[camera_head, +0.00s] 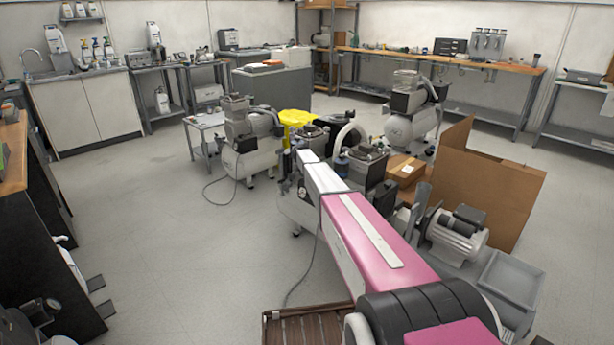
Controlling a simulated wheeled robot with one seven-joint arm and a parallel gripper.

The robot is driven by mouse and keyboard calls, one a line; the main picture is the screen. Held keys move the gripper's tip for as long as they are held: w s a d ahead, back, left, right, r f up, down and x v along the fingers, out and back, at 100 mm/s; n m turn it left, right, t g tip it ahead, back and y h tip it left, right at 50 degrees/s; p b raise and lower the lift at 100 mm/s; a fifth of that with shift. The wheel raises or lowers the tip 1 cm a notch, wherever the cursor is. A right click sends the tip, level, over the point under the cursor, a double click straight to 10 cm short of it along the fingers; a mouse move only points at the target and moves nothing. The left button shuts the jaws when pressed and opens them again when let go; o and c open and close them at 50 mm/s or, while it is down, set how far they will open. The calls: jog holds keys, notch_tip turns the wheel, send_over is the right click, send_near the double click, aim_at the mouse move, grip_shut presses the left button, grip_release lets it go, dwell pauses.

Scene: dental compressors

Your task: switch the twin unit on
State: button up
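A compressor with two dark motor heads (365,166) on a white tank stands in the middle of the room, and looks like the twin unit. My pink and white arm reaches over it from the lower right and hides much of its tank and front. I cannot make out its switch. The far end of my arm is close to the unit, but I cannot tell whether it touches it. My gripper's fingers do not show; they seem hidden behind my own arm.
A single compressor (250,150) stands left of the unit, another (411,115) behind right. A cardboard box (405,171), a tall cardboard sheet (490,190), a motor (455,235) and a grey bin (510,278) crowd the right. The floor (170,235) at left is clear apart from cables.

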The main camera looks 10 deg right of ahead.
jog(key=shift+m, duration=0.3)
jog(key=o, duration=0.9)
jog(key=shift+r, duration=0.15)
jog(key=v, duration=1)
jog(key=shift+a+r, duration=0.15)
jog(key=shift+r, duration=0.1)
